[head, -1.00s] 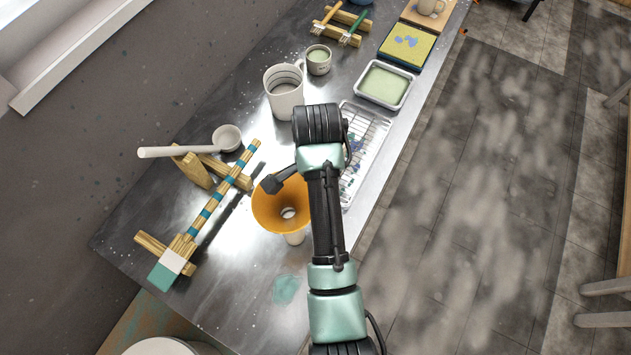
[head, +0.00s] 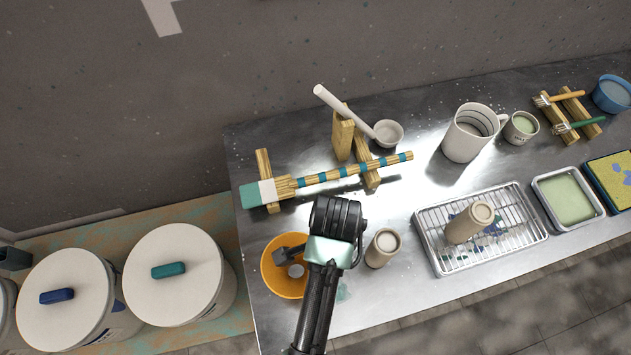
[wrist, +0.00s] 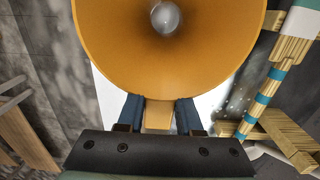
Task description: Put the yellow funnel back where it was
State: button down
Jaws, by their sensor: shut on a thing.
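The yellow funnel (head: 284,279) is an orange-yellow cone, wide mouth up, at the near left end of the metal table (head: 400,300) in the head view. My gripper (head: 291,253) is at its rim. In the wrist view my gripper (wrist: 158,112) is shut on the tab at the rim of the funnel (wrist: 215,55), a blue-dark finger on each side. The spout opening shows in the cone's middle. My arm covers part of the funnel's right side. I cannot tell whether the funnel touches the table.
A small beige cup (head: 382,247) stands right of my arm. Behind are a striped brush (head: 335,175) on wooden rests and a ladle (head: 345,112). Lidded white buckets (head: 172,285) stand left of the table.

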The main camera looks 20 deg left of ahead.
jog(key=shift+f, duration=3.6)
jog(key=shift+f, duration=0.1)
jog(key=c, duration=0.6)
grip_release()
